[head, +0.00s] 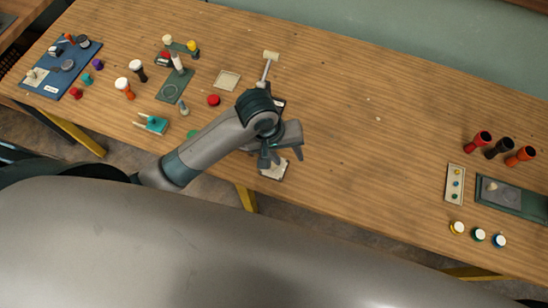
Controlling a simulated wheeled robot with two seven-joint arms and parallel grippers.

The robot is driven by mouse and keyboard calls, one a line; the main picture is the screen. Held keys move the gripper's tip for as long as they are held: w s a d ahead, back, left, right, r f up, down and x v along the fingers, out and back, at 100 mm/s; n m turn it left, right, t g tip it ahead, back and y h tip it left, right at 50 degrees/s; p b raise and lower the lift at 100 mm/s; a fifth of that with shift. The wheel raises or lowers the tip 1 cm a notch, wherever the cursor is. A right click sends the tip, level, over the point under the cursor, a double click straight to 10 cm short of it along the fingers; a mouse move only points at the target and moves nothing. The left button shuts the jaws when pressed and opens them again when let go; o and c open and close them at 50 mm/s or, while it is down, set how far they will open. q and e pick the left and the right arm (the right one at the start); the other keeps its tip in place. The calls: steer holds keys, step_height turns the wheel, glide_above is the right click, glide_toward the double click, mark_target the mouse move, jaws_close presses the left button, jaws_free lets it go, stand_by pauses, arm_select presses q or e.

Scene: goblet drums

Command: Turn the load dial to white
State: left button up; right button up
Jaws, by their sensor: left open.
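My left gripper (282,159) is over the middle of the table, pointing down toward the front edge, with its two fingers apart and nothing seen between them. A small pale plate with a dark edge (273,171) shows partly beneath the fingers; the rest is hidden by the gripper. I cannot tell from this view which part is the load dial or where it points. A dark grey panel with a small pale knob (491,187) lies at the far right. My right gripper is not in view.
Left of my arm are a blue board with knobs (52,88), a green board (174,86), a red disc (213,100), a teal block (153,125) and small drums. A pale-headed mallet-like piece (270,56) stands behind. Goblet drums (499,147) stand right. The centre-right tabletop is clear.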

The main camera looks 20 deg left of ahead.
arm_select(q)
steer(key=w+a+r+n+g+y, duration=0.1)
steer(key=w+a+r+n+y, duration=0.1)
steer(key=r, duration=0.4)
steer(key=shift+a+r+n+y+p, duration=0.35)
steer(key=shift+a+n+y, duration=0.15)
steer(key=shift+a+n, duration=0.65)
steer(key=shift+f, duration=0.15)
steer(key=b, duration=0.2)
glide_above(274, 165)
step_height(274, 165, down, 6)
steer(key=f, duration=0.3)
steer(key=f+p, duration=0.1)
steer(key=f, duration=0.3)
steer(key=f+p, duration=0.1)
steer(key=f, duration=0.3)
steer(key=shift+w+a+f, duration=0.1)
steer(key=shift+w+a, duration=0.05)
steer(key=shift+w, duration=0.25)
steer(key=shift+c, duration=0.4)
steer(key=c, duration=1)
